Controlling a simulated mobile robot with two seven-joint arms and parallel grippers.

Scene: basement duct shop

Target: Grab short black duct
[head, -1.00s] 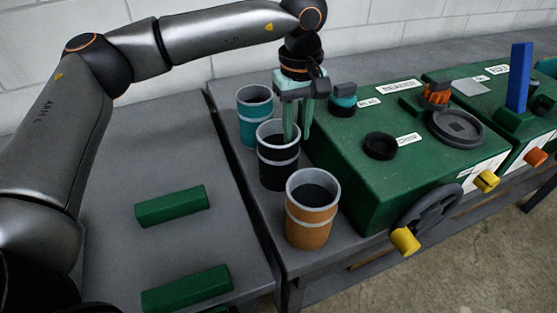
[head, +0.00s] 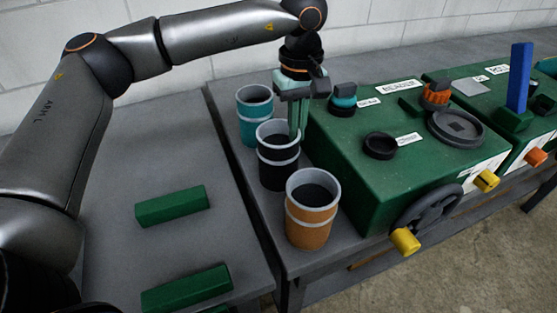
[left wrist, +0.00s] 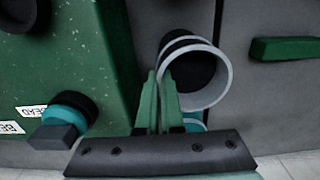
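The short black duct (head: 278,170) stands upright on the grey bench, between a teal duct and an orange duct. It has a light grey rim and band. My left gripper (head: 298,132) points down at the duct's right side, its two green fingers close together at the rim. In the left wrist view the fingers (left wrist: 159,103) pinch the duct's wall, one outside and one inside the round opening (left wrist: 222,82). The duct still appears to rest on the bench. My right gripper is not in view.
The teal duct (head: 248,125) stands behind and the orange duct (head: 308,232) in front, both near. A green machine box (head: 345,165) with knobs and a handwheel (head: 428,205) is close on the right. Green blocks (head: 172,206) lie on the left table.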

